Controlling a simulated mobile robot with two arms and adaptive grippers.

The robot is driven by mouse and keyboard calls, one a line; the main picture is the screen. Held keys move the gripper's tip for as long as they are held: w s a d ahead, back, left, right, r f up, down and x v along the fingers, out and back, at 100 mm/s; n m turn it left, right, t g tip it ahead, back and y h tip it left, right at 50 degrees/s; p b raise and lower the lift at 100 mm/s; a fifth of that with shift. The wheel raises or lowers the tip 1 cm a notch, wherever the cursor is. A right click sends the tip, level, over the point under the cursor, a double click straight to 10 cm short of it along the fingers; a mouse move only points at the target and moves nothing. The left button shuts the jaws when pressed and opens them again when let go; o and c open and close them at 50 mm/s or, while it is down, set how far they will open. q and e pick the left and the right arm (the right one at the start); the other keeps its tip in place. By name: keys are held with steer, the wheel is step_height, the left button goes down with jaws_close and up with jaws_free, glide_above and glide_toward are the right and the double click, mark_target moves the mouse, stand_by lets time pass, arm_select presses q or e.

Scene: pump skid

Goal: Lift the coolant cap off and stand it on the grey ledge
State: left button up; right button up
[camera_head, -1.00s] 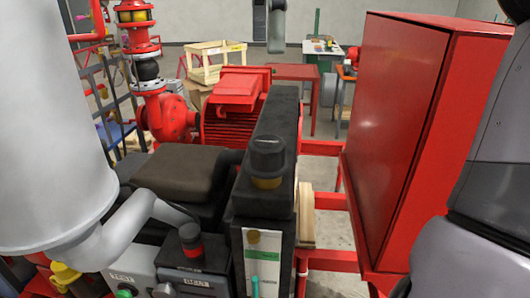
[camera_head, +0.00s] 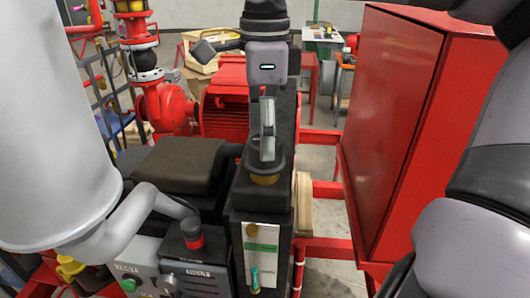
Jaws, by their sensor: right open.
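The coolant cap (camera_head: 247,166) is black and sits on a brass-coloured neck (camera_head: 265,180) on top of the tall black radiator housing. My right gripper (camera_head: 267,152) points down in the middle of the view, its fingers seen edge-on and overlapping the cap. The fingers are open, and the cap stays seated on its neck. Whether the fingertips touch the cap cannot be told. My left gripper is out of view. I cannot clearly pick out the grey ledge.
A large white cylinder (camera_head: 50,130) with a grey pipe fills the left. A red cabinet (camera_head: 390,130) stands at the right. A red motor (camera_head: 222,105) lies behind the radiator.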

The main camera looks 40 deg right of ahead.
steer(key=shift+f, duration=1.2)
steer(key=c, duration=1.4)
